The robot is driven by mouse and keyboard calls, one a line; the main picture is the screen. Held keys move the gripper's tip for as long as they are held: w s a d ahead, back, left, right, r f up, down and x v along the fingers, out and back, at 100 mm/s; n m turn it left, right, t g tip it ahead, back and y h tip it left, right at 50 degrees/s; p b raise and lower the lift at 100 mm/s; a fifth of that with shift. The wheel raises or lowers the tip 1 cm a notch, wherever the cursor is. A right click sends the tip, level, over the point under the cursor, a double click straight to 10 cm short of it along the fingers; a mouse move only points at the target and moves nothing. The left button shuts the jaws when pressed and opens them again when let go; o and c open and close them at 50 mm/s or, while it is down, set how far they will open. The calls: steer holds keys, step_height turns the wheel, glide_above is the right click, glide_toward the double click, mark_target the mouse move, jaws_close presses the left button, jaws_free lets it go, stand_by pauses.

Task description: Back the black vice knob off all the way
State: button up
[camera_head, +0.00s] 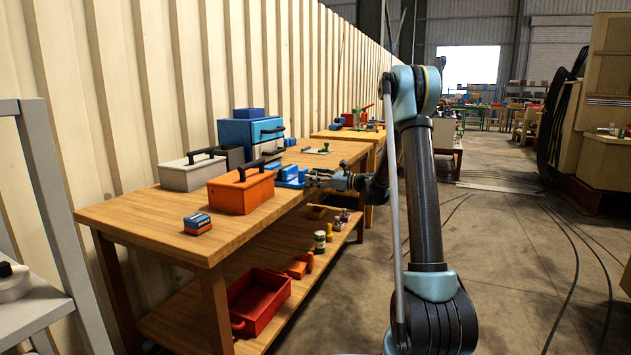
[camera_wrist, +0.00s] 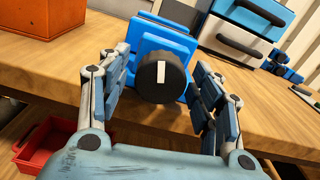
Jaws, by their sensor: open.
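The black vice knob (camera_wrist: 161,78) is round with a white mark on its face. It sits on the front of the blue vice (camera_wrist: 165,37), which stands at the edge of the wooden workbench. My gripper (camera_wrist: 160,108) is open in the wrist view, with one finger to the left of the knob and one to the right, apart from it. In the head view the blue vice (camera_head: 290,174) is at the bench's right edge, with my gripper (camera_head: 312,179) just in front of it. The knob is hidden there.
The wooden bench (camera_head: 140,215) holds an orange toolbox (camera_head: 240,191), a grey toolbox (camera_head: 188,175), a blue case (camera_head: 240,134) and small blue-orange boxes (camera_head: 197,223). A red bin (camera_head: 258,300) and several small items are on the lower shelf.

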steer(key=c, duration=1.1)
steer(key=shift+o, duration=0.2)
steer(key=shift+w+d+n, duration=0.1)
steer(key=shift+n, duration=2.3)
steer(key=o, duration=1.1)
steer(key=shift+c, duration=0.2)
